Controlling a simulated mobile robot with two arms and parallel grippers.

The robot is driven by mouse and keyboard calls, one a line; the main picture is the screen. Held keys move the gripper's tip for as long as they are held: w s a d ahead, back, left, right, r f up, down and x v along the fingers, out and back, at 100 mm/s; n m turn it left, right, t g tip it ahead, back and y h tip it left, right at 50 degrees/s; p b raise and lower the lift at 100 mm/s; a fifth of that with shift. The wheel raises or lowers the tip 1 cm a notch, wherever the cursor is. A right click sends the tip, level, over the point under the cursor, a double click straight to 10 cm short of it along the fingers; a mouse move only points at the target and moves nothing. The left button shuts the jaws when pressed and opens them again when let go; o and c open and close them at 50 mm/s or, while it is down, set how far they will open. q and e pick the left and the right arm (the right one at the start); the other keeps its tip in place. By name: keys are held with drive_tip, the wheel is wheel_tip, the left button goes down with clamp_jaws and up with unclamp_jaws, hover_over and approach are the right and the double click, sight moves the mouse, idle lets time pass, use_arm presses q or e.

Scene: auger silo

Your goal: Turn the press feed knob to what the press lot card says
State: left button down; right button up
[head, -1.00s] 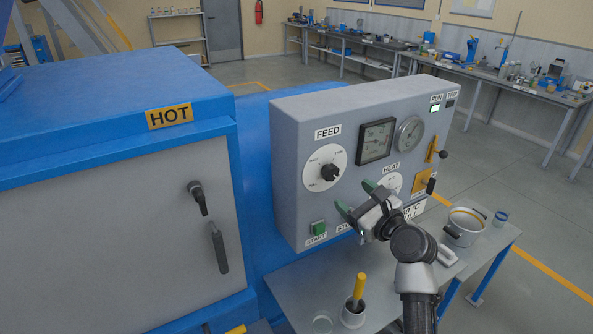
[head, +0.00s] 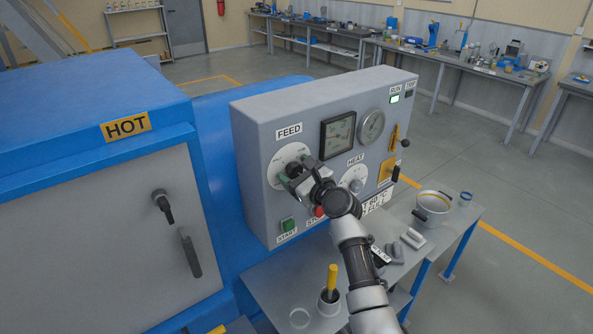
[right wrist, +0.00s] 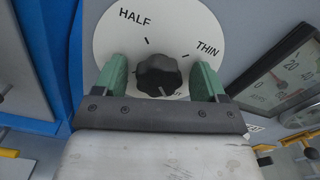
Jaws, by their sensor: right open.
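The round white feed dial (head: 290,151) is on the left of the grey control panel, under the FEED label. In the right wrist view the black feed knob (right wrist: 159,75) sits between the two green fingertips of my right gripper (right wrist: 167,78). Gaps show on both sides, so the gripper is open around it. The knob's white mark points down, near a mostly hidden word ending in "UT". HALF and THIN are readable on the dial. In the head view my right gripper (head: 289,175) covers most of the knob. A white card (head: 376,201) shows "°C"; my arm hides part of it. My left gripper is out of view.
The heat dial (head: 353,179), green start button (head: 288,224) and red stop button (head: 319,211) are close to my right gripper. Below, a side table holds a pot (head: 433,207) and a cup with a yellow handle (head: 331,282). The HOT-labelled blue cabinet (head: 90,100) stands left.

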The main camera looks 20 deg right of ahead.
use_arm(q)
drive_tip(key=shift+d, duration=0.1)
use_arm(e)
drive_tip(key=shift+a, duration=0.1)
drive_tip(key=shift+c, duration=0.6)
drive_tip(key=c, duration=0.8)
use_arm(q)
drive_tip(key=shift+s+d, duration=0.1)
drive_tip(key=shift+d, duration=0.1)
